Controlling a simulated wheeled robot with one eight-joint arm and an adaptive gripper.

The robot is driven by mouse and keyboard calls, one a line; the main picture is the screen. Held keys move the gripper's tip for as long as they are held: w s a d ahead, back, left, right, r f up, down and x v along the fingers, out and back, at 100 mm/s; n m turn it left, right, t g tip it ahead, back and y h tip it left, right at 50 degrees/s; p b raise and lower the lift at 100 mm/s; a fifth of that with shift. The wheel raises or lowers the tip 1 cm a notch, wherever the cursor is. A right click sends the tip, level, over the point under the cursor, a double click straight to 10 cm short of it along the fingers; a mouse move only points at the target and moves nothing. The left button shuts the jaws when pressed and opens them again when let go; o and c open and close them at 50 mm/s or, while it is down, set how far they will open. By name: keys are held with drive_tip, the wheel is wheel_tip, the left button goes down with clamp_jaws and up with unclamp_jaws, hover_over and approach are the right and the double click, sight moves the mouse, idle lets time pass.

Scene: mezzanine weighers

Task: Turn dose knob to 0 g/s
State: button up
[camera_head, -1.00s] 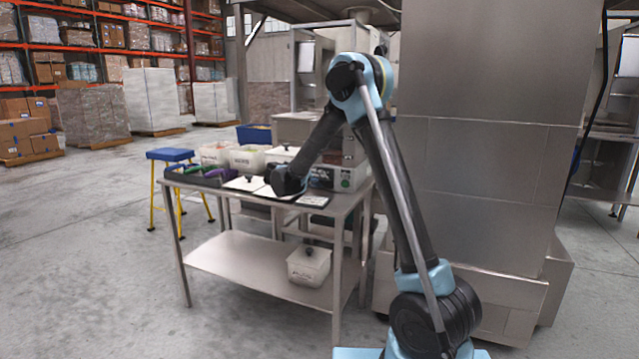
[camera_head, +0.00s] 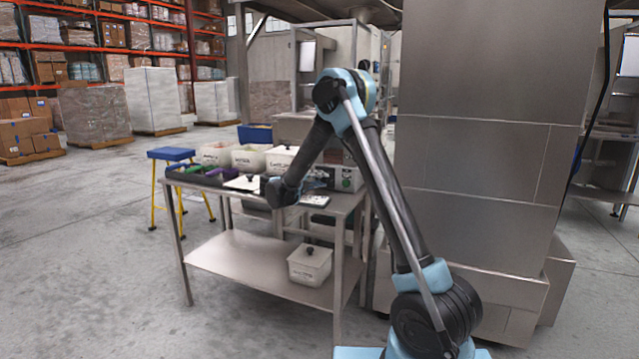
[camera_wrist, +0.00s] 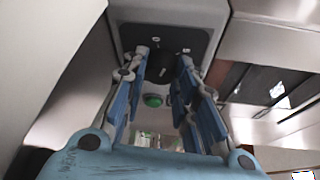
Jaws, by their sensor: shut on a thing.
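The dose knob (camera_wrist: 161,66) is a dark round knob on a black panel (camera_wrist: 176,38) with small white marks, too small to read. My gripper (camera_wrist: 164,64) has its two blue-linked fingers on either side of the knob and is shut on it. A green button (camera_wrist: 152,100) shows just below the knob, between the fingers. In the head view, the control box (camera_head: 347,182) stands at the right end of the steel table, with my wrist to its left. My arm partly hides the box there, and the knob cannot be made out.
White tubs (camera_head: 249,157) and a dark tray (camera_head: 200,178) stand on top. A blue stool (camera_head: 171,154) is at the left. A large steel cabinet (camera_head: 480,150) stands close to my arm's right.

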drive_tip(key=shift+a+f, duration=0.1)
drive_tip(key=o, duration=1)
drive_tip(key=shift+o, duration=0.2)
drive_tip(key=v, duration=1.1)
drive_tip(key=shift+s+a, duration=0.25)
